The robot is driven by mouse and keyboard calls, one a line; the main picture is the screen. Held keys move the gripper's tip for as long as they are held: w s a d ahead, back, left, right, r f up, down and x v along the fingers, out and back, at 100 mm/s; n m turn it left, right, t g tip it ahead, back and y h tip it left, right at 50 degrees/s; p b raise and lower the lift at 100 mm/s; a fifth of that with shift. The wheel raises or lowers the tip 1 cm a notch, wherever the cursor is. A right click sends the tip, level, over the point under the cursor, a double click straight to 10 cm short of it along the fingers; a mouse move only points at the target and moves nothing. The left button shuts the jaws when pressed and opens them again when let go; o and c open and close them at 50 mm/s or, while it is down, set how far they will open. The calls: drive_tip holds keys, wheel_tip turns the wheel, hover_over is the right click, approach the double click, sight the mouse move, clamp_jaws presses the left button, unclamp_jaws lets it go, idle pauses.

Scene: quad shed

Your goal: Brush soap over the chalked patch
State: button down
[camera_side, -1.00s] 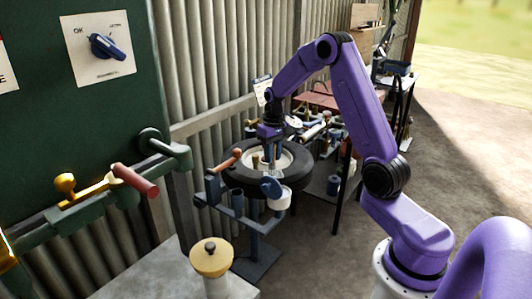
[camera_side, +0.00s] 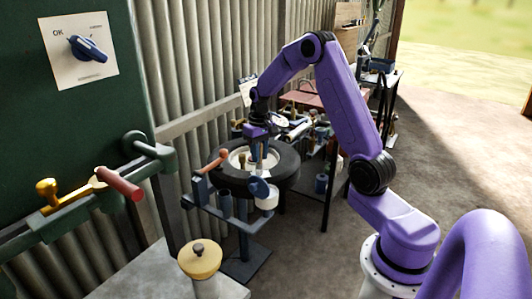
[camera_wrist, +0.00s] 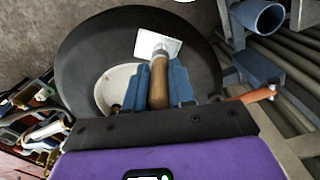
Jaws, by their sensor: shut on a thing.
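A black tyre (camera_side: 285,170) with a pale hub lies flat on a stand; in the wrist view the tyre (camera_wrist: 85,50) fills the middle. My gripper (camera_wrist: 161,80) is shut on the wooden handle of a brush (camera_wrist: 159,88). In the side view my gripper (camera_side: 257,163) points down over the tyre. A white square (camera_wrist: 158,44) shows at the brush's far end over the tyre's dark side. I cannot tell whether it is the brush head or the chalked patch, or whether the brush touches the tyre. A white pot (camera_side: 268,198) hangs at the stand's front; its contents are hidden.
An orange-handled tool (camera_side: 210,161) and blue tubes sit on the stand left of the tyre. A cluttered bench (camera_side: 325,150) stands behind. A yellow lidded pot (camera_side: 200,260) is on the front ledge. The corrugated wall is close behind; the floor at right is clear.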

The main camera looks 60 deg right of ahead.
drive_tip(key=shift+w+a, duration=1.15)
wheel_tip(320, 180, up, 8)
